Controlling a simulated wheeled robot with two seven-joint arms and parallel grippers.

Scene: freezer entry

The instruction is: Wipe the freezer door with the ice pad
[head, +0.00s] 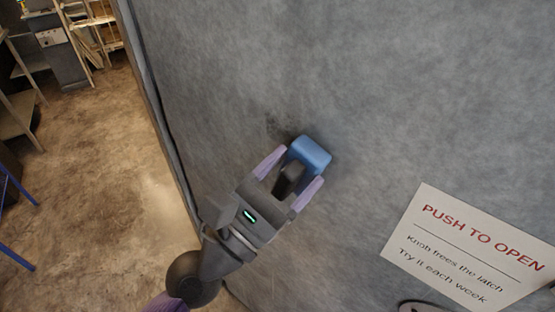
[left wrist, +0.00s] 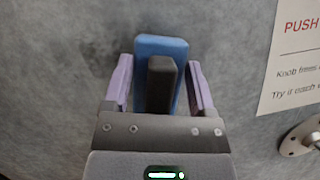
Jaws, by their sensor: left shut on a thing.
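The freezer door (head: 370,80) is a large grey mottled panel filling most of the head view. A dark smudge (head: 279,124) marks it just up and left of the ice pad, and the smudge also shows in the left wrist view (left wrist: 97,52). The ice pad (head: 312,153) is a blue block with a dark handle (left wrist: 160,85). My left gripper (head: 296,176) is shut on the ice pad, with its purple fingers on either side of the handle. The pad is at the door surface; I cannot tell whether it touches. My right gripper is not in view.
A white "PUSH TO OPEN" sign (head: 468,247) is on the door at lower right. A round metal latch fitting (left wrist: 303,137) sits below it. Left of the door edge is open brown floor (head: 105,160), with shelving (head: 22,95) beyond.

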